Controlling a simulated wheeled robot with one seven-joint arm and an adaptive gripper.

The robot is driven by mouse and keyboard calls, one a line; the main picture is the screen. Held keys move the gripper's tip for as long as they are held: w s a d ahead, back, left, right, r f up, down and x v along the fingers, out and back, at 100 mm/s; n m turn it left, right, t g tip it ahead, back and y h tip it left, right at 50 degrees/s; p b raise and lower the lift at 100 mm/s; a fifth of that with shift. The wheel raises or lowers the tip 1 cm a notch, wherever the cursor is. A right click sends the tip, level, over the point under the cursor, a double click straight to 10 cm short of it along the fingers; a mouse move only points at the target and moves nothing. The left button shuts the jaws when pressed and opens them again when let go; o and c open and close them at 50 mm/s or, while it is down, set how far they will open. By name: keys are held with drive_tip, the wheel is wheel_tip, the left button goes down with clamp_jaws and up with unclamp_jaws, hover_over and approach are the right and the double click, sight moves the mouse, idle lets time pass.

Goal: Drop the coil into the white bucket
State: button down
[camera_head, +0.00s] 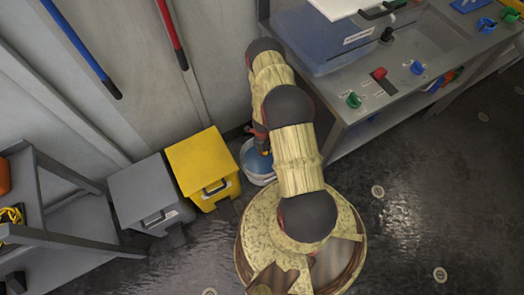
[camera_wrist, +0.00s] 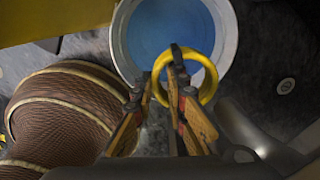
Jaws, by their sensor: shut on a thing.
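The coil is a yellow ring (camera_wrist: 212,76) in the wrist view. My gripper (camera_wrist: 159,72) is shut on the left side of the ring. The white bucket (camera_wrist: 118,36) lies beneath the ring at the top middle of the wrist view, with a blue interior. The ring overlaps the bucket's lower right rim in this view; its height above the rim is hard to tell. In the head view the bucket (camera_head: 262,181) stands on the floor beside the yellow bin. My gripper (camera_head: 262,143) is above it, partly hidden by my arm, and the held coil cannot be made out there.
A yellow bin (camera_head: 203,155) and a grey bin (camera_head: 143,190) stand left of the bucket. A grey workbench (camera_head: 350,115) with coloured knobs is at the right. A shelf (camera_head: 75,222) at the left holds an orange thing and yellow cord. The dark floor at the right is open.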

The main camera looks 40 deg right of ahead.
wheel_tip(320, 180, down, 5)
drive_tip(key=b, duration=0.3)
drive_tip(key=c, duration=1.7)
unclamp_jaws()
drive_tip(key=shift+r, duration=5.9)
drive_tip(key=shift+a+n, duration=0.1)
drive_tip(key=shift+n, duration=0.2)
